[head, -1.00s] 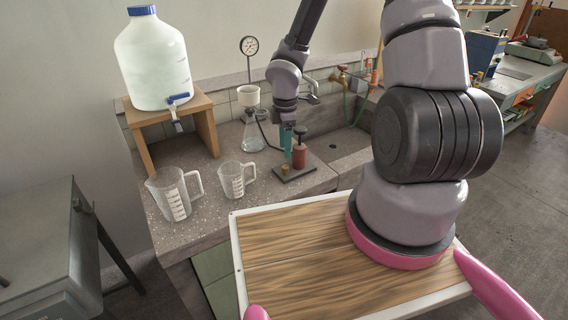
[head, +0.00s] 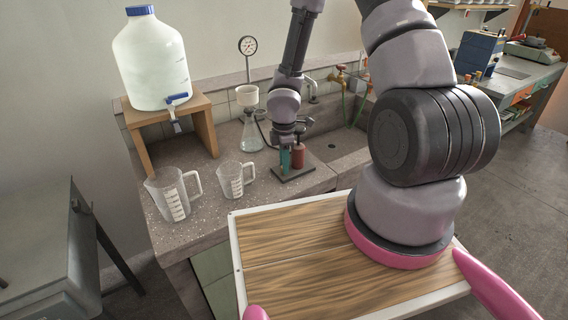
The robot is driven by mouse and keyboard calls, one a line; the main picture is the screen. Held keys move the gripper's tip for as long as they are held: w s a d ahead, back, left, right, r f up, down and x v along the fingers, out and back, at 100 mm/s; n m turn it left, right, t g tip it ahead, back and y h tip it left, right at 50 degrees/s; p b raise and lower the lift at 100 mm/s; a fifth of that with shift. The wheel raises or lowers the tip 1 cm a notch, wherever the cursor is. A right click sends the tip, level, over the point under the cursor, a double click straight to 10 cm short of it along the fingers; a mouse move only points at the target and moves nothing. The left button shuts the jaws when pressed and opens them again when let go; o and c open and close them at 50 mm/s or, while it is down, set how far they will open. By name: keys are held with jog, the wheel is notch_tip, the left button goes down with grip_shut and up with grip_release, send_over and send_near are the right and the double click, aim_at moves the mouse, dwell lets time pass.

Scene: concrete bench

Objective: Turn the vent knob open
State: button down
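A small hand pump with a red cylinder (head: 298,157) stands on a dark flat base (head: 297,172) on the bench. My gripper (head: 285,168) points down at the left front of this base, beside the red cylinder. Its teal fingers reach down to where a small brass-coloured knob stands on the base. The fingers hide that knob, and I cannot tell whether they touch it or are closed around it.
A flask (head: 251,135) with a white funnel (head: 248,96) stands behind and left, near a round gauge (head: 248,46). Two clear measuring jugs (head: 171,196) (head: 234,180) stand at the front left. A white jug (head: 152,62) sits on a wooden stand (head: 206,132). A sink (head: 346,147) lies right.

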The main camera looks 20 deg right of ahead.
jog(key=shift+n, duration=1.5)
jog(key=c, duration=0.6)
grip_release()
jog(key=shift+c, duration=0.2)
notch_tip(320, 180, up, 11)
